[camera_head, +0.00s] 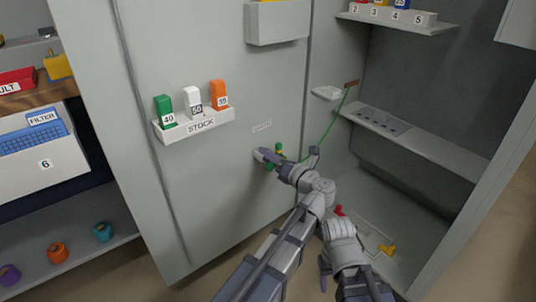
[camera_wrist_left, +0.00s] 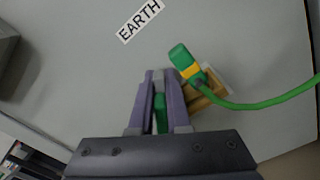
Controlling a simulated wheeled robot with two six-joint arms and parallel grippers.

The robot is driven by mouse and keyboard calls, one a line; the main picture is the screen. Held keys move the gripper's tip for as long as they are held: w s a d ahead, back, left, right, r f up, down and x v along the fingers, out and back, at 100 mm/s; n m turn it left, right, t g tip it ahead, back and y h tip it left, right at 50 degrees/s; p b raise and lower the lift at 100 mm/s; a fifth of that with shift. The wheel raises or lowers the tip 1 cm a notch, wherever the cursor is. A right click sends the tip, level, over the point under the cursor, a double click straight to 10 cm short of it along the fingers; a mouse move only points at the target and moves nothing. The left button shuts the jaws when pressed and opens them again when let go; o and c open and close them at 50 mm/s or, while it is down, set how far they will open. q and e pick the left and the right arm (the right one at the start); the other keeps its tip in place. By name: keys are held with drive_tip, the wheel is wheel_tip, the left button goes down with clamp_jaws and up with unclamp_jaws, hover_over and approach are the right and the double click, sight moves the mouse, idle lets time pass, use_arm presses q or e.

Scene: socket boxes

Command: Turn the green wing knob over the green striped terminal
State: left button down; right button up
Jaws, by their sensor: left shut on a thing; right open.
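The green wing knob (camera_wrist_left: 161,112) shows as a green piece between the two fingers of my left gripper (camera_wrist_left: 159,80), which is shut on it. The fingers hide most of the knob. Beside the fingertips is a green plug with a yellow stripe (camera_wrist_left: 187,64), at a tan block (camera_wrist_left: 208,92) on the grey panel. In the head view my left gripper (camera_head: 268,158) reaches this spot, and green (camera_head: 279,150) shows beside it. My right gripper (camera_head: 326,268) is open, lower right, and partly hidden by its own arm.
A green cable (camera_head: 328,130) runs from the plug up into the open cabinet. An EARTH label (camera_wrist_left: 140,20) is on the panel. A STOCK tray (camera_head: 200,126) with green, white and orange blocks is to the left. A red object (camera_head: 338,210) and a yellow one (camera_head: 387,249) are low in the cabinet.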

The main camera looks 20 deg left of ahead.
idle(0.5)
use_arm(q)
drive_tip(key=c, duration=0.9)
unclamp_jaws()
